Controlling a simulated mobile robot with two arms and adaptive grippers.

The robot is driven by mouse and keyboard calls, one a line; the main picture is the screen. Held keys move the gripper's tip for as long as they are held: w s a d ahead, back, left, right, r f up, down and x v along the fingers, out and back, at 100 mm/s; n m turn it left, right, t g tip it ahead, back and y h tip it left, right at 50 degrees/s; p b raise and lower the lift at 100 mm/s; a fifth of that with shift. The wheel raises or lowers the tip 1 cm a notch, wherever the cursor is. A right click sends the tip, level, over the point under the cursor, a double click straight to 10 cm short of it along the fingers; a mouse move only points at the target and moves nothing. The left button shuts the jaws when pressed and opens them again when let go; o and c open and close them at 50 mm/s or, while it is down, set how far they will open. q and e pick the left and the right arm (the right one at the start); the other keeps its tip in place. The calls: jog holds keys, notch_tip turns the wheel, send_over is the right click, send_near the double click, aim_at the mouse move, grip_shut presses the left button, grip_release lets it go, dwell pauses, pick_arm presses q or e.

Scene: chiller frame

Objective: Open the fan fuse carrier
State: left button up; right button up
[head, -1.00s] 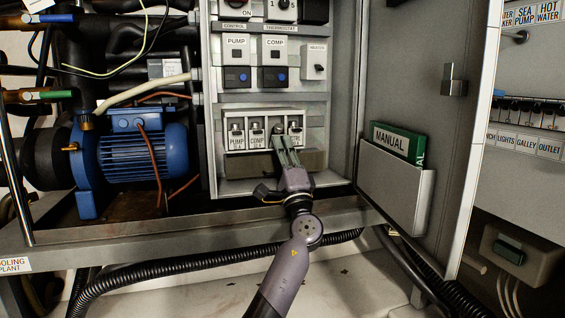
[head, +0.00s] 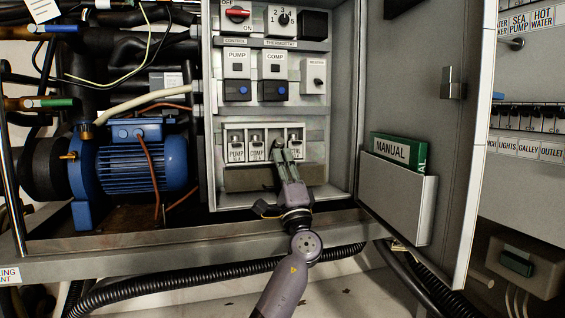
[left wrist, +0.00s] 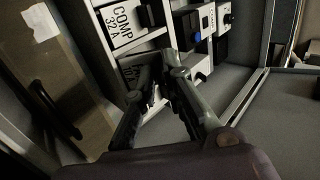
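A row of white fuse carriers sits low in the open cabinet. The pump carrier (head: 236,151) and comp carrier (head: 256,150) stand left of my left gripper (head: 279,148), and the ctrl carrier (head: 296,152) stands right of it. The fan carrier is hidden behind the gripper in the head view. In the left wrist view the comp carrier (left wrist: 122,24) is clear. The fan carrier (left wrist: 137,70) beside it is shadowed and partly covered by the fingers (left wrist: 160,68). The fingertips are close together at its front; whether they grip it is unclear. My right gripper is not in view.
Blue-buttoned pump (head: 237,90) and comp switches (head: 274,90) sit above the carriers. A grey ledge (head: 250,180) runs below them. The cabinet door (head: 410,100) stands open at right, with a green manual (head: 399,151) in its pocket. A blue motor (head: 140,160) is at left.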

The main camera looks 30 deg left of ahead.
pick_arm(q)
jog(key=shift+o, duration=1.4)
jog(key=v, duration=1.2)
